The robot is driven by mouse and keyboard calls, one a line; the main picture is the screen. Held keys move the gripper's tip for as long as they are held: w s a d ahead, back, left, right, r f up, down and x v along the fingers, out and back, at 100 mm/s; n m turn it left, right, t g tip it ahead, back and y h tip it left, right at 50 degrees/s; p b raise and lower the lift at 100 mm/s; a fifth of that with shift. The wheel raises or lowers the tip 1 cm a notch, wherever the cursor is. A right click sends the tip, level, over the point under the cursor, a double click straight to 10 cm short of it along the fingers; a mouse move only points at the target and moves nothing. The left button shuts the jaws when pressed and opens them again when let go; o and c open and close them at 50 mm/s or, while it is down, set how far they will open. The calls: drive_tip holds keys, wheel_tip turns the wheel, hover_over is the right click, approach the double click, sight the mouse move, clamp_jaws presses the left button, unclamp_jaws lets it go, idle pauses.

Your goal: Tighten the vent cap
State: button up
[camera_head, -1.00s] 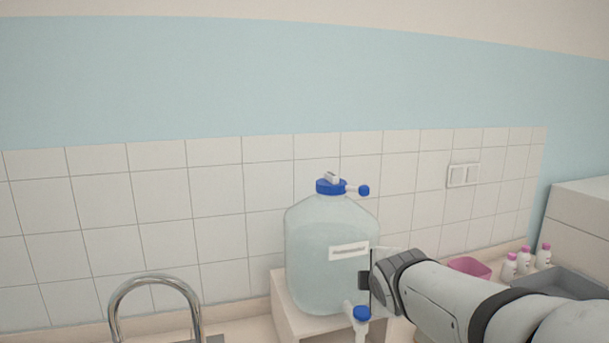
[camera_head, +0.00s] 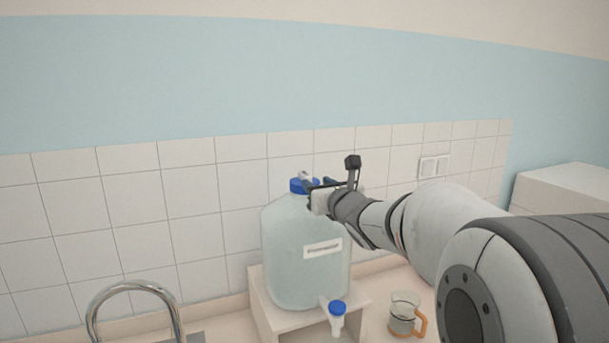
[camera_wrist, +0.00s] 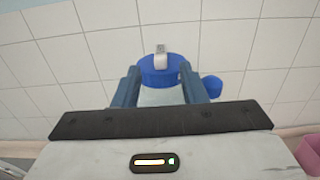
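A large clear carboy (camera_head: 300,250) with a white label stands on a white stand. Its blue top cap (camera_head: 297,185) carries a white piece (camera_head: 305,175) on top. In the wrist view the blue top cap (camera_wrist: 160,72) and white piece (camera_wrist: 160,55) lie ahead of my fingers. A smaller blue side cap (camera_wrist: 213,87) sits right of the right finger, apart from the top cap; in the head view my gripper seems to hide it. My gripper (camera_head: 322,186) is at the carboy's top right. Its two fingers (camera_wrist: 160,76) are open, with nothing clamped between them.
A blue-topped spigot (camera_head: 336,312) projects from the carboy's lower front. A glass jug (camera_head: 404,315) with an orange handle stands right of the white stand (camera_head: 362,297). A metal faucet (camera_head: 135,288) is at lower left. The tiled wall (camera_head: 140,200) is behind.

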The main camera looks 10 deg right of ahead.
sight(309, 178)
drive_tip(key=w+p, duration=0.1)
drive_tip(key=w, duration=0.2)
drive_tip(key=w+a+p, duration=0.1)
drive_tip(key=w, duration=0.2)
drive_tip(key=shift+w+a+p, duration=0.15)
drive_tip(key=shift+w+p, duration=0.05)
drive_tip(key=shift+p, duration=0.15)
clamp_jaws()
drive_tip(key=shift+f, duration=0.1)
